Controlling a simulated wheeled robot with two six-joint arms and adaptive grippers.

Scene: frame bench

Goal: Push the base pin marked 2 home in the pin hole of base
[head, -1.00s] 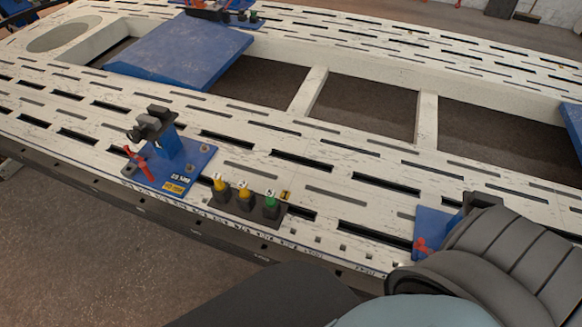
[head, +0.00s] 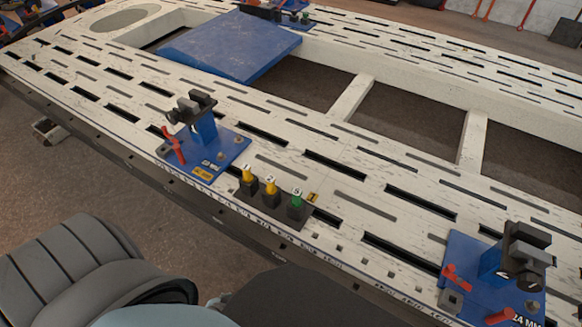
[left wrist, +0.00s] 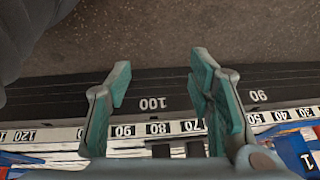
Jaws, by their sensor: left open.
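A blue base (head: 232,150) with a dark clamp head, a red handle and bolt-like round parts stands on the white frame bench. To its right, a dark pin holder (head: 268,208) carries two yellow pins and a green pin (head: 296,200). The middle yellow pin (head: 270,187) appears to be the one marked 2; its mark is too small to read surely. A second blue base (head: 462,255) stands at the lower right. My left gripper (left wrist: 160,82) is open and empty over the bench's front edge in the left wrist view. My right gripper is not in view.
The white slotted bench (head: 340,190) has a front edge with number scales, also in the left wrist view (left wrist: 150,129). A large blue plate (head: 230,45) lies farther back beside frame openings.

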